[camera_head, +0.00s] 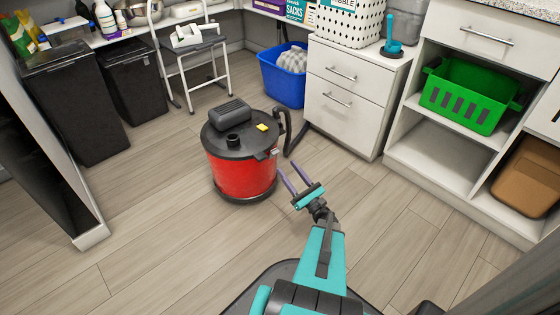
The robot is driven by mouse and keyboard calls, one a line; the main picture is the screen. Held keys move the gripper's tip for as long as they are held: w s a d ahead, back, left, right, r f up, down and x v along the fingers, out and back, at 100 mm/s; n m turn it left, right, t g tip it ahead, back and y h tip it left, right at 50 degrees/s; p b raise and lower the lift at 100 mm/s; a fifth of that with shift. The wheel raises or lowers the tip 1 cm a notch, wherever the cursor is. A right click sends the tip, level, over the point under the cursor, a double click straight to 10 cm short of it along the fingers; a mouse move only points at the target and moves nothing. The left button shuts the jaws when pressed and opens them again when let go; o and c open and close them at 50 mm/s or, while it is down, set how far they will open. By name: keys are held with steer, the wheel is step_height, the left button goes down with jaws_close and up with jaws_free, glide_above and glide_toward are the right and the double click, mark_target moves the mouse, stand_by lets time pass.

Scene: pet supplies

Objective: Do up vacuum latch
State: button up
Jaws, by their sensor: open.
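A red drum vacuum (243,172) with a black lid stands upright on the floor near the middle of the view. A small pale latch (274,152) shows at the right side of the lid's rim. It is too small to tell whether it is done up. A yellow piece (263,127) sits on the lid. My gripper (285,174) is open and empty, to the right of the drum and just below the latch in the picture. Its two purple fingers point toward the vacuum. I cannot tell whether they touch it.
A black hose (286,131) loops at the vacuum's right side. A white drawer cabinet (346,104) and a blue bin (282,80) stand behind it. A step stool (195,72) and black bins (75,115) are at the back left. The wooden floor (145,225) at front left is clear.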

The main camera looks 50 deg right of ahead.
mark_target(274, 150)
steer(key=b+x, duration=0.2)
steer(key=x, duration=0.4)
steer(key=shift+w+r, duration=0.15)
steer(key=shift+w, duration=0.15)
steer(key=c, duration=1.1)
steer(key=shift+o, duration=0.2)
steer(key=shift+w+r+g+y+p, duration=0.15)
steer(key=shift+r+g+y+p, duration=0.25)
steer(key=shift+p, duration=1.05)
steer(key=r+g+p, duration=0.1)
steer(key=p, duration=0.3)
steer(key=shift+w+g, duration=0.4)
steer(key=shift+w+d+f+g+p, duration=0.15)
steer(key=shift+g+p, duration=0.15)
steer(key=shift+p, duration=0.35)
